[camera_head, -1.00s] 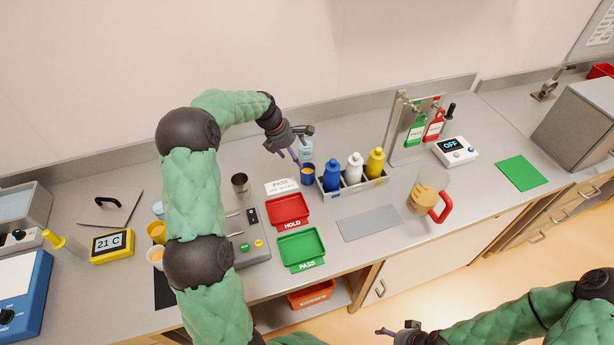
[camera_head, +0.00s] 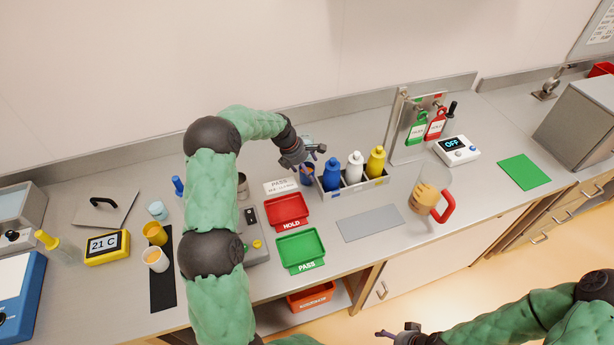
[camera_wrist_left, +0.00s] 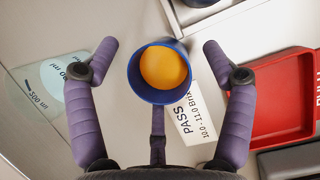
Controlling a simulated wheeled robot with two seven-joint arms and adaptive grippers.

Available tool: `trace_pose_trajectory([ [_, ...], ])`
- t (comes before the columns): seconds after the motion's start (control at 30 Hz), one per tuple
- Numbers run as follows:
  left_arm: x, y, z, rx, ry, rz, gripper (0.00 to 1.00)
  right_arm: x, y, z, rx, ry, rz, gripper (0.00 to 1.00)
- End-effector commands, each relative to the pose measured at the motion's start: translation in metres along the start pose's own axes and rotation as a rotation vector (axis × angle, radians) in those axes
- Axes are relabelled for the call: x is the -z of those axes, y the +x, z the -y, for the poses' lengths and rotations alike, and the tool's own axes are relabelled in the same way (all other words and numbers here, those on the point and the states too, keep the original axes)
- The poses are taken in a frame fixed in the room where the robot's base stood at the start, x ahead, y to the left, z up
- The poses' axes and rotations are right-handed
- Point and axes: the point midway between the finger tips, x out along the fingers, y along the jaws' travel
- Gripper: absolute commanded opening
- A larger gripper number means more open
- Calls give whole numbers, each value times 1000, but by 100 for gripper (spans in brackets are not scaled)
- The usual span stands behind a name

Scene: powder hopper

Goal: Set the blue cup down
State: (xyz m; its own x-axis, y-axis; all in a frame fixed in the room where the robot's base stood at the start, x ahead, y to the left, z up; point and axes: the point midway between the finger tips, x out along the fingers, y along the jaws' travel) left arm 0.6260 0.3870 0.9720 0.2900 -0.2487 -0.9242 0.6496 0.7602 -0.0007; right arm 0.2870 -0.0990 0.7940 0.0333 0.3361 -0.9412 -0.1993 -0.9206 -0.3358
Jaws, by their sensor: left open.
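The blue cup (camera_head: 307,180) stands on the grey counter beside the white PASS card (camera_head: 281,187), mostly hidden by my left gripper (camera_head: 318,160) in the head view. In the left wrist view the blue cup (camera_wrist_left: 135,78) shows from above with orange contents. The open purple fingers of my left gripper (camera_wrist_left: 160,46) lie on both sides of it, with a visible gap at each side. A third purple finger is below the cup in that view; I cannot tell whether it touches. My right gripper (camera_head: 392,335) is at the bottom edge, its opening unclear.
A rack (camera_head: 352,191) with blue, white and yellow bottles stands right of the cup. A clear beaker (camera_wrist_left: 58,85) is close on the left. The red HOLD tray (camera_head: 286,210) and green PASS tray (camera_head: 300,251) lie in front. A grey mat (camera_head: 369,223) is bare.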

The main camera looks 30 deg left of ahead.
Motion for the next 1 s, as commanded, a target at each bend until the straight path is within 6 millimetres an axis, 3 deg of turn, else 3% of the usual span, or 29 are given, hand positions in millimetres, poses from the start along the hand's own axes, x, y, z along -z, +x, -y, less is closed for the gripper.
trace_pose_trajectory([
  [0.13, 0, 11, 0, 0, 0, 0, 82, 0, 2, 0, 0, 0, 0, 79],
  [0.37, 0, 12, 0, -1, -1, 0, 82, 0, 1, 0, 0, 0, 0, 79],
  [0.57, 0, 12, 0, 0, -1, 0, 28, 0, 1, 0, 0, 0, 0, 79],
  [0.6, 0, 12, 0, 1, -1, 0, 25, 0, 1, 0, 0, 0, 0, 79],
  [1.0, -1, 12, 3, 6, -1, 0, 24, 0, 1, 0, 0, 0, 0, 79],
])
